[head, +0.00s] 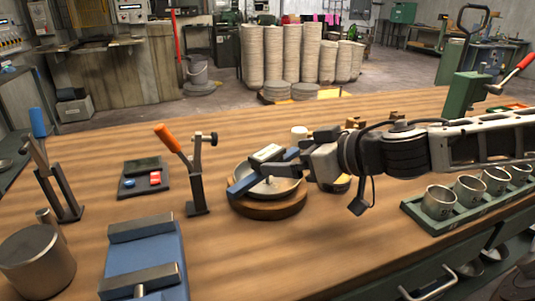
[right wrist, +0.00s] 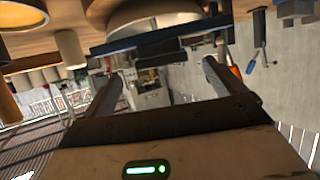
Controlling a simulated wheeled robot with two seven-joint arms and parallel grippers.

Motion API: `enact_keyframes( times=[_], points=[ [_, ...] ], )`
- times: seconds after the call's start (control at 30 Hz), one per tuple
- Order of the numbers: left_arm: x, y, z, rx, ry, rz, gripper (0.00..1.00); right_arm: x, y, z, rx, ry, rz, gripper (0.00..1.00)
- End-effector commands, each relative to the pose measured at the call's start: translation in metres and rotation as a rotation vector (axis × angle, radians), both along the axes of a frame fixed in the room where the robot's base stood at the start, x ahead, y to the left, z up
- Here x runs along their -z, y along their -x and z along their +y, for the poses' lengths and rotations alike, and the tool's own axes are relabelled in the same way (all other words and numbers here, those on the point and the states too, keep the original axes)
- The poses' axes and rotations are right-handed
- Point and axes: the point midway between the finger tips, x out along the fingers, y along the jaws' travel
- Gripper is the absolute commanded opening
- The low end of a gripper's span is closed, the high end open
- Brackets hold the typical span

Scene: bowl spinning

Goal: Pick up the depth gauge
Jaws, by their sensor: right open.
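A blue bar with a pale-topped block (head: 265,153), which looks like the depth gauge, lies across the metal bowl (head: 285,188) on a round wooden base (head: 262,210). In the right wrist view the dark blue bar (right wrist: 160,38) runs crosswise beyond my fingers. My right gripper (head: 303,160) reaches in from the right, close to the gauge, and partly covers its right end. In the right wrist view this gripper (right wrist: 163,78) is open with nothing between its fingers. I cannot tell whether a finger touches the gauge. My left gripper does not show.
An orange-handled clamp (head: 196,172) stands left of the bowl. A blue block fixture (head: 145,250) and metal cylinder (head: 37,262) are at front left. A green rack (head: 420,214) with several metal cups is at right. Table before the bowl is clear.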

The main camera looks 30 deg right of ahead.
Motion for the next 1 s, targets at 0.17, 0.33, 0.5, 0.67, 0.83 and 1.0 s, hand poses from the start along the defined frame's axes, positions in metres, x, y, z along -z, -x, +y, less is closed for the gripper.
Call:
enact_keyframes(
  times=[0.17, 0.33, 0.5, 0.67, 0.83, 1.0],
  points=[
    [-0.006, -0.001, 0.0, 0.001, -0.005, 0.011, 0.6, 0.003, -0.011, 0.004, 0.002, -0.003, 0.002, 0.95],
    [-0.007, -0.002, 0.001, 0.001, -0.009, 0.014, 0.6, 0.004, -0.015, 0.004, 0.003, -0.003, 0.001, 0.95],
    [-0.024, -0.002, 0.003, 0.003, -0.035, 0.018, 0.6, 0.004, -0.026, 0.01, 0.003, -0.01, 0.004, 0.95],
    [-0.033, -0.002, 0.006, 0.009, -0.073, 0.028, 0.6, 0.007, -0.041, 0.015, 0.003, -0.01, 0.002, 0.95],
    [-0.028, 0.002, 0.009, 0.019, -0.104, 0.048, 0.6, 0.018, -0.055, 0.018, 0.005, -0.005, 0.002, 0.95],
    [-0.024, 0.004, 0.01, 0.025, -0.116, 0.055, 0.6, 0.023, -0.059, 0.02, 0.004, -0.001, 0.002, 0.95]
  ],
)
